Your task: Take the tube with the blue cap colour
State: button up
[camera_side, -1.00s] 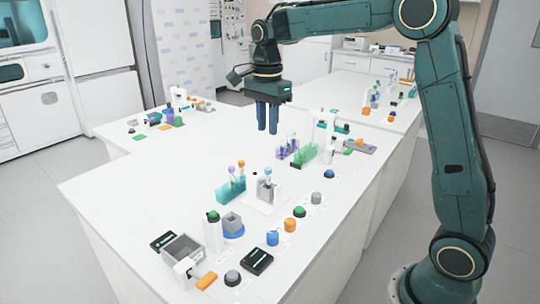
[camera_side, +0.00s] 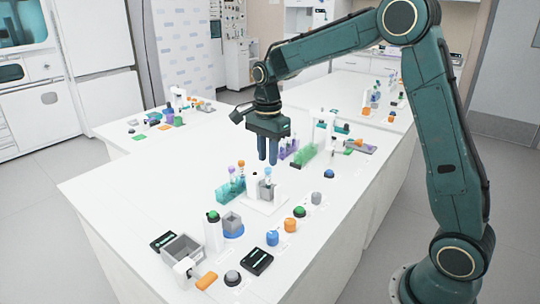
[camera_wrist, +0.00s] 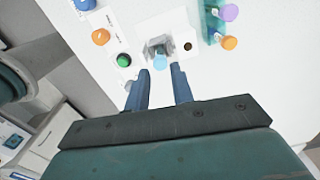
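A tube with a light blue cap (camera_side: 268,171) stands upright in a small grey holder (camera_side: 266,189) on a white base plate. In the wrist view the blue cap (camera_wrist: 160,62) shows between the fingertips, with the grey holder (camera_wrist: 157,43) behind it. My gripper (camera_side: 268,162) points down above the tube, its fingers apart. In the wrist view my gripper (camera_wrist: 160,69) is open, with nothing seen in its grasp. The exact height gap to the cap is hard to tell.
A teal rack (camera_side: 229,192) beside the holder bears a purple-capped tube (camera_side: 232,170) and an orange-capped tube (camera_side: 241,164). A purple rack and a green rack (camera_side: 305,156) stand behind. Coloured knobs, including a blue one (camera_side: 272,238), line the right edge.

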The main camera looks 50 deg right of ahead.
aim_at(268, 168)
jog(key=shift+f, duration=0.2)
jog(key=shift+f, duration=2.45)
jog(key=shift+c, duration=0.2)
jog(key=c, duration=0.4)
jog(key=shift+r, duration=0.1)
jog(key=shift+c, duration=0.2)
notch_tip(268, 168, up, 20)
